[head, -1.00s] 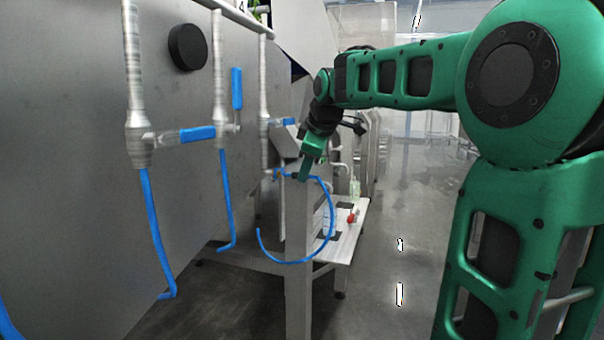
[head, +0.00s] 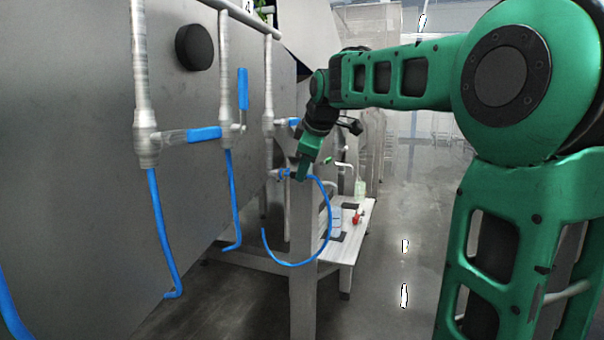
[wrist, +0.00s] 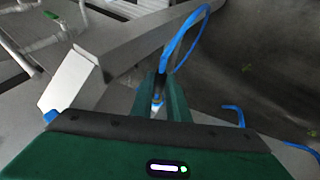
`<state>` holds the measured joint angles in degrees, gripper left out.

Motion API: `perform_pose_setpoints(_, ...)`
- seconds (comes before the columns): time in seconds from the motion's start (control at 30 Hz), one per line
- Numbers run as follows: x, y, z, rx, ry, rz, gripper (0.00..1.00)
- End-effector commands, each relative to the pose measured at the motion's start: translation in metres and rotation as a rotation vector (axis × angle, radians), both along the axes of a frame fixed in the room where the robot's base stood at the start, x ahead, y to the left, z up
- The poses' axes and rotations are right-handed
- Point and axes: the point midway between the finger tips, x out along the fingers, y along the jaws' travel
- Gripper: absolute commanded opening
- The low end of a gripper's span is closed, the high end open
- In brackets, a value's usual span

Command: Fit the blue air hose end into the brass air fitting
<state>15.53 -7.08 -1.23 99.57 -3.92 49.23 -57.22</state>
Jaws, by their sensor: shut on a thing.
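My gripper (head: 303,174) is at the upper end of the blue air hose (head: 329,219), in front of a grey post. The hose curves from the jaws down and round to the left, with its far part hanging free. In the wrist view my gripper (wrist: 159,100) is shut on the hose, which runs up and away from between the fingers (wrist: 180,45). A short blue piece shows just left of the jaws in the head view, beside a pale pipe stub. I cannot make out the brass air fitting; it is too small or hidden by the gripper.
The large grey metal wall (head: 70,130) stands on the left, with vertical pipes, blue-handled valves (head: 204,133) and other hanging blue hoses (head: 160,230). A low white bench (head: 345,250) with small items stands behind the post (head: 303,290). The floor on the right is clear.

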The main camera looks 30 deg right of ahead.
Motion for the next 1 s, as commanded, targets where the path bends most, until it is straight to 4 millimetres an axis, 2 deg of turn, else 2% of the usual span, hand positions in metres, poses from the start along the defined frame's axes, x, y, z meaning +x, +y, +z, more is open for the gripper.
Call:
perform_pose_setpoints(0.27,0.005,0.004,0.0,0.0,0.0,0.0,0.0)
perform_pose_setpoints(0.3,0.005,0.004,0.0,0.0,-0.001,0.0,0.17)
perform_pose_setpoints(0.4,0.005,0.004,0.0,0.001,-0.001,0.001,0.36)
perform_pose_setpoints(0.77,0.002,0.004,0.004,0.0,-0.001,0.0,0.36)
perform_pose_setpoints(1.0,-0.018,0.009,0.033,-0.001,-0.004,0.0,0.36)
